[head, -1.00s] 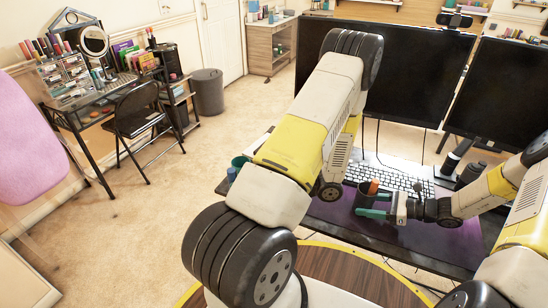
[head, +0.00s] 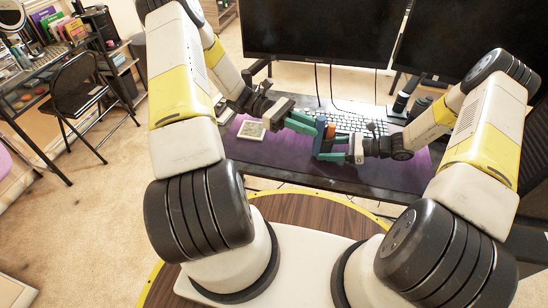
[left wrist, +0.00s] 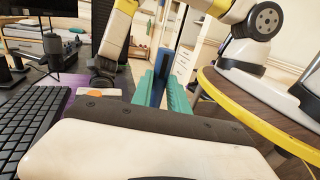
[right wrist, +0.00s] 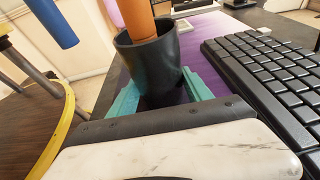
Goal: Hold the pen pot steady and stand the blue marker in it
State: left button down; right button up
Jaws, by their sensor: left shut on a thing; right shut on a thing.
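The dark pen pot (right wrist: 147,68) stands upright between the teal fingers of my right gripper (right wrist: 155,100), which is shut on it. An orange pen (right wrist: 136,18) stands in the pot. My left gripper (head: 302,122) is shut on the blue marker (head: 320,126), just left of the pot in the head view. The marker also shows between the teal fingers in the left wrist view (left wrist: 159,76). In the right wrist view the blue marker (right wrist: 52,22) hangs tilted at the upper left, apart from the pot and higher than most of it.
A small pale square item (head: 252,129) lies on the purple mat (head: 275,150) at the left. Two dark monitors (head: 320,35) stand behind. Dark cylinders (head: 418,105) stand at the back right.

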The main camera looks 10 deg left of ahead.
pick_arm(q)
jog(key=w+d+r+n+t, duration=0.1)
jog(key=w+r+n+t, duration=0.4)
jog(key=w, duration=0.4)
notch_tip(320, 180, down, 12)
jog(key=m, duration=0.1)
jog(key=shift+d+r+t+h, duration=0.2)
jog(key=shift+t+h, duration=0.1)
jog(key=shift+h, duration=0.1)
dwell(0.7)
jog(key=shift+s, duration=0.1)
jog(key=c, duration=1.2)
grip_release()
jog(key=shift+a, duration=0.1)
jog(key=a, duration=1.2)
